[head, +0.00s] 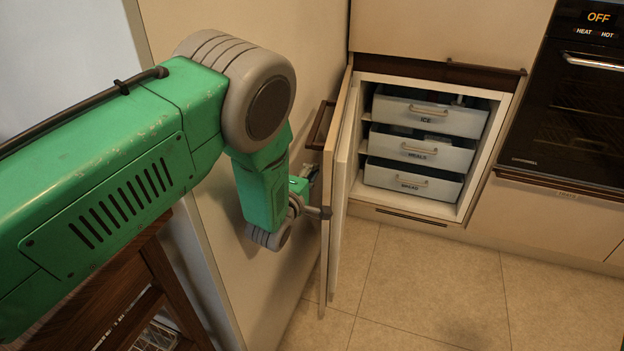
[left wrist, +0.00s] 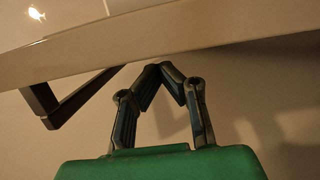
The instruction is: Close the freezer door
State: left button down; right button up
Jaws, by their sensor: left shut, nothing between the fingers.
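The freezer door (head: 341,190) stands open, seen nearly edge-on, hinged at the left of the freezer cabinet. Its dark handle (head: 319,126) is on the outer, left face; the handle also shows in the left wrist view (left wrist: 62,108). The open freezer (head: 480,182) holds drawers labelled ICE (head: 430,116) and MEALS (head: 418,150), with a third below. My left gripper (head: 322,212) is on the outer side of the door, close to its face. In the left wrist view its fingers (left wrist: 165,68) meet, empty, beside the door edge (left wrist: 200,45); contact is unclear. My right gripper is out of view.
A tall cream panel (head: 240,285) stands close to the left, behind my left arm. A black oven (head: 570,115) is at the right. The tiled floor (head: 430,285) before the freezer is clear. A wooden piece (head: 110,305) stands at lower left.

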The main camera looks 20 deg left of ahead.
pick_arm(q)
jog(key=shift+w+d+f+b, duration=0.1)
jog(key=shift+w+b, duration=0.1)
jog(key=shift+w, duration=0.7)
jog(key=shift+w+d+r+b, duration=0.1)
jog(key=shift+w+b, duration=0.15)
jog(key=shift+w, duration=0.6)
jog(key=shift+w+d+f+b, duration=0.1)
jog(key=shift+w+b, duration=0.1)
jog(key=shift+w, duration=0.7)
